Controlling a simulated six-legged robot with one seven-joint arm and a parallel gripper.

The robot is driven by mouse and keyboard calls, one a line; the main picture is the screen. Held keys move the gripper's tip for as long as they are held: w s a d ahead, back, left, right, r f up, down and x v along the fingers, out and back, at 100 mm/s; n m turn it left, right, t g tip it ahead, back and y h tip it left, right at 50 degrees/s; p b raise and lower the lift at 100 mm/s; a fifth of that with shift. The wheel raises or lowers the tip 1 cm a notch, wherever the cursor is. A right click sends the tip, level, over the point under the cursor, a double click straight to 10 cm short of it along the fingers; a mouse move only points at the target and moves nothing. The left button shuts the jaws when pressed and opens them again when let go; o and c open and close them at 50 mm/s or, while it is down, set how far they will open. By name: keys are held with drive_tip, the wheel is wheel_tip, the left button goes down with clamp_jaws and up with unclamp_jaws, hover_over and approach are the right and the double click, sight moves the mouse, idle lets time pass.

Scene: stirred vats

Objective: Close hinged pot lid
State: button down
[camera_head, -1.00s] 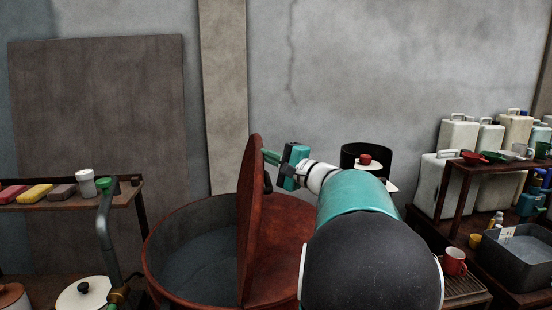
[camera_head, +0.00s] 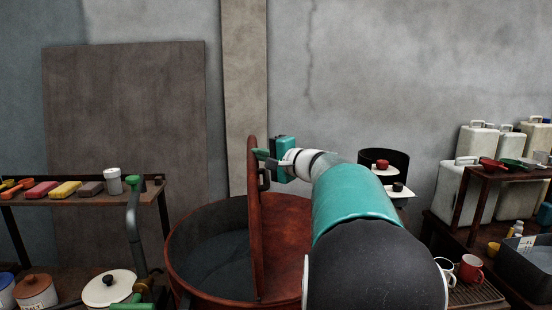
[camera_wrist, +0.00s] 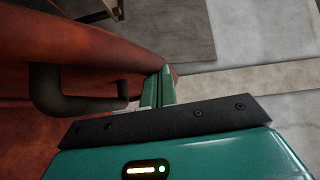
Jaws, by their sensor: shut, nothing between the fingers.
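The rust-red hinged lid (camera_head: 254,225) stands nearly upright across the middle of the round vat (camera_head: 186,280), seen almost edge-on. The vat's left half is open, with dark grey contents; a flat red cover (camera_head: 284,240) lies over the right half. My gripper (camera_head: 259,155) is shut and empty, its green fingertips at the lid's upper edge, on the right side. In the wrist view the fingers (camera_wrist: 159,86) are together close beside the lid (camera_wrist: 110,45) and its dark handle (camera_wrist: 72,100). I cannot tell whether they touch the lid.
A shelf (camera_head: 95,193) with coloured blocks and a white cup stands left. Below it are a white-lidded pot (camera_head: 108,288) and a green-handled pipe (camera_head: 134,225). Right are a dark pot (camera_head: 384,160), white canisters (camera_head: 463,190) and a grey basin (camera_head: 528,268). Space above the vat's open half is clear.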

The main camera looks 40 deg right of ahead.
drive_tip(key=w+a+f+n+g+h, duration=0.2)
drive_tip(key=w+a+f+n+g, duration=0.3)
drive_tip(key=w+a, duration=0.9)
drive_tip(key=w+a+f+n+g+h, duration=0.1)
drive_tip(key=w+a+f, duration=0.1)
drive_tip(key=a+f, duration=0.2)
drive_tip(key=w+a+f+g+h, duration=0.1)
drive_tip(key=a+f, duration=0.3)
drive_tip(key=f, duration=0.6)
drive_tip(key=shift+w+f+n+g+h, duration=0.4)
drive_tip(key=shift+w+g, duration=0.3)
drive_tip(key=shift+w, duration=0.2)
drive_tip(key=s+d+r+m+t+y, duration=0.1)
drive_tip(key=s+d+r+t, duration=0.2)
drive_tip(key=r, duration=0.4)
drive_tip(key=s+d+r+m+y, duration=0.1)
drive_tip(key=s+d+r, duration=0.35)
drive_tip(key=r, duration=0.25)
drive_tip(key=s+d+r+m+t+y, duration=0.2)
drive_tip(key=s+d+r+m+t, duration=0.1)
drive_tip(key=s+d, duration=0.5)
drive_tip(key=d+r+t, duration=0.1)
drive_tip(key=d+r, duration=0.1)
drive_tip(key=d, duration=0.1)
drive_tip(key=shift+s+d+r+m, duration=0.25)
drive_tip(key=shift+r+m, duration=0.05)
drive_tip(key=shift+m, duration=0.1)
